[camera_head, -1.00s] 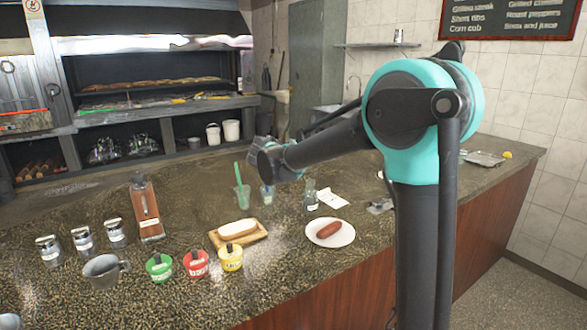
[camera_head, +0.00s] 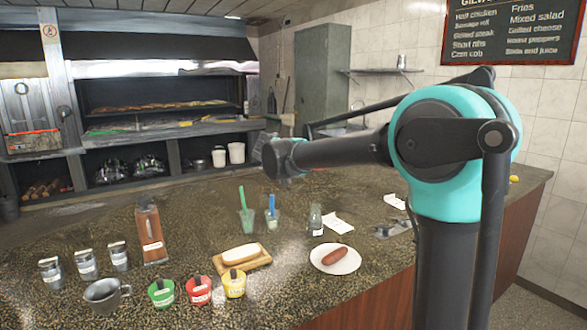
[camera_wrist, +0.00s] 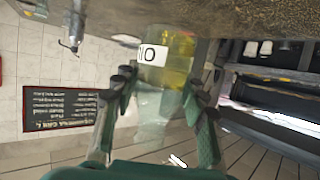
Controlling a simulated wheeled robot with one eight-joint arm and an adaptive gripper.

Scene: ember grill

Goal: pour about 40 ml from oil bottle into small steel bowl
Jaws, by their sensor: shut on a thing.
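My gripper (camera_wrist: 160,82) is shut on a clear bottle (camera_wrist: 178,62) in the wrist view, a finger on either side. I take this for the oil bottle: it holds yellow liquid and carries a white label, only partly readable. The wrist picture is upside down, with the counter at its top; the liquid lies at the bottle's counter-side end, so the bottle looks about upright. In the head view my gripper and the bottle are hidden behind the end of my arm, above the counter. I cannot make out a small steel bowl in either view.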

